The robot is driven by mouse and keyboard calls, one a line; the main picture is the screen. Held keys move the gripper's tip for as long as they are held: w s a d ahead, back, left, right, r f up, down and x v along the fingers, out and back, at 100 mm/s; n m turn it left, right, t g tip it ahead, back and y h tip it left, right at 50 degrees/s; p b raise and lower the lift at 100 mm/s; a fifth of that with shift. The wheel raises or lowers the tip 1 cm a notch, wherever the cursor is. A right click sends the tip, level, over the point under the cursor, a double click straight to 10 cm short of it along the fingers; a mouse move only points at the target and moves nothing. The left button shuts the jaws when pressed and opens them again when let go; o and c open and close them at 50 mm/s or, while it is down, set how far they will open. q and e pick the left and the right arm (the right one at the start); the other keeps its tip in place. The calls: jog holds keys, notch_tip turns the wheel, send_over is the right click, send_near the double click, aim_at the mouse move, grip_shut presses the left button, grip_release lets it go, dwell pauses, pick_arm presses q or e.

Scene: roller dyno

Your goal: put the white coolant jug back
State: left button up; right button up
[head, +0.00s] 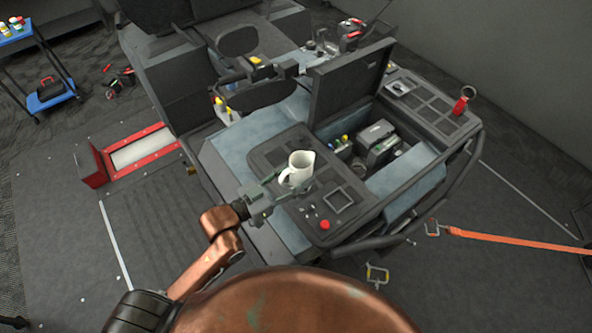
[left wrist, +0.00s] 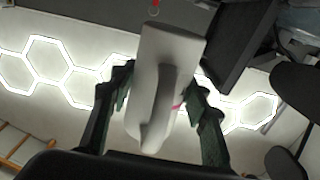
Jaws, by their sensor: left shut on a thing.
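The white jug (head: 301,166) is upright over the dark panel (head: 268,155) on the vehicle's near side, its handle toward my left gripper (head: 270,194). I cannot tell whether its base touches the panel. In the left wrist view the jug (left wrist: 168,75) fills the middle, with the fingers of the left gripper (left wrist: 157,110) on both sides of it. The left gripper is shut on the jug. My right gripper is not in view.
A red knob (head: 324,225) and a square frame (head: 340,199) are on the panel near the jug. A raised dark lid (head: 345,85) stands behind, beside an open bay with a battery-like box (head: 377,140). An orange strap (head: 515,240) runs at the right.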

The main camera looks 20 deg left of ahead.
aim_at(297, 164)
pick_arm(q)
jog(key=shift+w+a+f+b, duration=0.25)
jog(key=shift+w+f+b, duration=0.4)
jog(key=shift+w, duration=0.1)
jog(key=w, duration=0.1)
jog(key=w+a, duration=0.1)
jog(key=w+f, duration=0.1)
jog(key=shift+w+a+p, duration=0.15)
jog(key=shift+w+p, duration=0.1)
jog(key=shift+p, duration=0.1)
jog(key=w+f, duration=0.1)
jog(key=f, duration=0.2)
jog(key=w+a+f, duration=0.1)
jog(key=w+f, duration=0.1)
jog(key=w+a+f+b, duration=0.1)
jog(key=w+f, duration=0.1)
jog(key=f, duration=0.1)
jog(key=shift+w+f, duration=0.2)
jog(key=shift+f, duration=0.5)
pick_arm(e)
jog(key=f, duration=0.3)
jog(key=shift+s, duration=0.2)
